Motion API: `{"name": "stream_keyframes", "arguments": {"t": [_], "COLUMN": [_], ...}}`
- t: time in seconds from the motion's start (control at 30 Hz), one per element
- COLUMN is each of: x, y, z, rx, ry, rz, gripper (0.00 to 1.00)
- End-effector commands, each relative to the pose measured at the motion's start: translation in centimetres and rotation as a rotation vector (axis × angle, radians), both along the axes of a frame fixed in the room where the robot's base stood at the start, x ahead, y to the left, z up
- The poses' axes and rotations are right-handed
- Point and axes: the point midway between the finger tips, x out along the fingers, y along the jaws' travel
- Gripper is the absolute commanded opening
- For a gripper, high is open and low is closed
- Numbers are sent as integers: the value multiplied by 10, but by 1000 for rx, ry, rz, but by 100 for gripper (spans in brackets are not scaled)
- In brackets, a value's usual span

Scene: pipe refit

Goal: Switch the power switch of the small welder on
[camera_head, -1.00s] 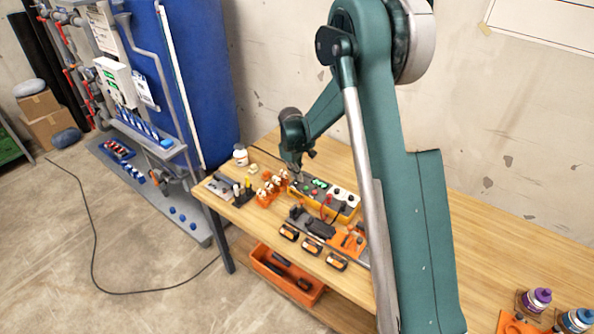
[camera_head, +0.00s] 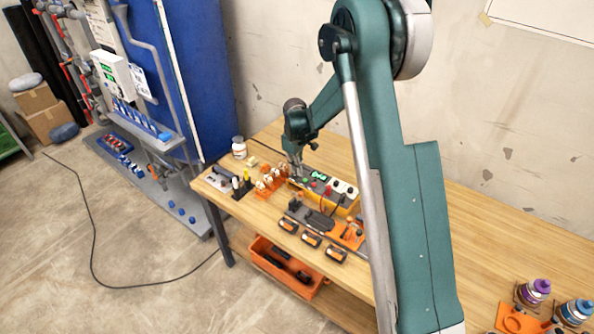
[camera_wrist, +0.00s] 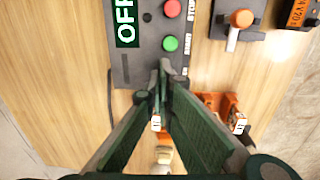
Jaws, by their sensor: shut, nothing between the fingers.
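A long control box (camera_head: 345,211) with a yellow body and a dark top lies on the bench in the head view. In the wrist view its dark grey panel (camera_wrist: 147,66) carries a sign reading OFF (camera_wrist: 126,22), a red button (camera_wrist: 171,8) and a green button (camera_wrist: 170,43). I cannot tell which control is the small welder's power switch. My gripper (camera_wrist: 163,66) is shut and empty, pointing down. Its fingertips are over the panel edge, just below the green button in the wrist view. Whether they touch the panel is not clear. It also shows in the head view (camera_head: 297,174).
Orange holders (camera_head: 264,188) with pale pieces stand left of the box. Several black-and-orange blocks (camera_head: 311,239) line the bench's front. An orange bin (camera_head: 263,262) sits below. A white jar (camera_head: 239,147) stands behind.

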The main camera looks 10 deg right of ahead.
Motion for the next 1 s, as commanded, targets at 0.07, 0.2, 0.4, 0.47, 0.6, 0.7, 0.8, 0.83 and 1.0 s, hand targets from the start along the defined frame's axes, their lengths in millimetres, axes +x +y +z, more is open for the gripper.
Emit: {"name": "stream_keyframes", "arguments": {"t": [0.07,0.2,0.4,0.47,0.6,0.7,0.8,0.83,1.0], "x": [0,-1,-6,-7,-11,-12,-12,-12,-12], "y": [0,1,6,7,11,13,13,13,13], "z": [-2,-2,-2,-2,-2,-2,-2,-2,-1], "rx": [0,0,1,1,1,1,1,1,2], "ry": [0,0,1,1,1,1,1,1,1], "rz": [0,0,0,0,0,1,1,1,1], "gripper": [0,0,0,0,0,0,0,0,0]}}
